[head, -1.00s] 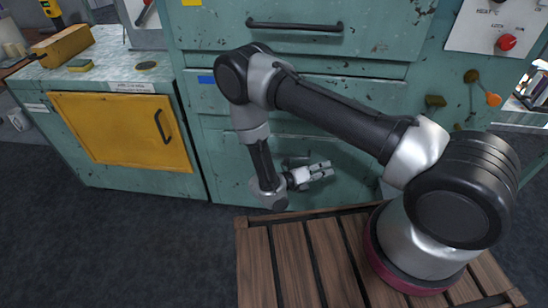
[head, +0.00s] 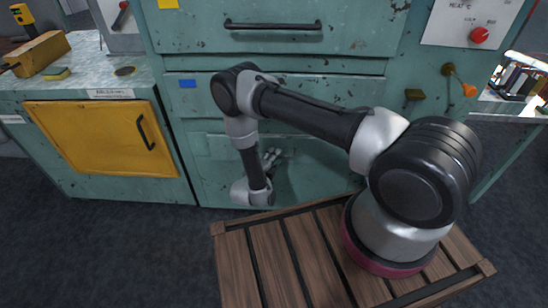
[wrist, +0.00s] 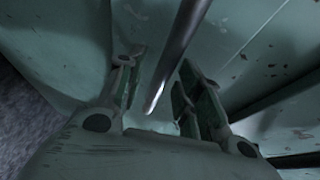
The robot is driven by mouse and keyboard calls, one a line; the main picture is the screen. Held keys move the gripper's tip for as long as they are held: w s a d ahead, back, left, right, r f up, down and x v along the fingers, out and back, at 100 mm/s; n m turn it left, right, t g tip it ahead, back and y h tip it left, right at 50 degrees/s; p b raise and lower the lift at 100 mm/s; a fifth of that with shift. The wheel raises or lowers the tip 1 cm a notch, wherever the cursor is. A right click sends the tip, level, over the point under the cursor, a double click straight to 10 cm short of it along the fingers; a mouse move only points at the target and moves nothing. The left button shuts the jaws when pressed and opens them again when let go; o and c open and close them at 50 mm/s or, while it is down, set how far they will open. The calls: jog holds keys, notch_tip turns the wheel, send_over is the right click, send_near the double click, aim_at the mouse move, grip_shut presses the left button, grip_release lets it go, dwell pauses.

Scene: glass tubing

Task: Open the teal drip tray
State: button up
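The low teal front panel of the cabinet (head: 315,172), apparently the drip tray's front, is flush with the cabinet in the head view. My gripper (head: 271,157) is in front of it, pointing at it and partly hidden by my own arm. In the wrist view my gripper (wrist: 160,66) is open. A dark grey bar handle (wrist: 181,42) runs down between its two fingers, with a gap visible on either side. The handle is hidden in the head view. Whether a finger touches it, I cannot tell.
A teal drawer with a black handle (head: 272,25) is above. A yellow door (head: 100,137) is shut at the left. A slatted wooden deck (head: 270,262) lies under my arm's base. Dark floor (head: 100,250) is clear at the lower left. An orange knob (head: 468,89) is at the right.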

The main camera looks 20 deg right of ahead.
jog(key=shift+w+d, duration=0.25)
jog(key=shift+d, duration=0.05)
grip_shut()
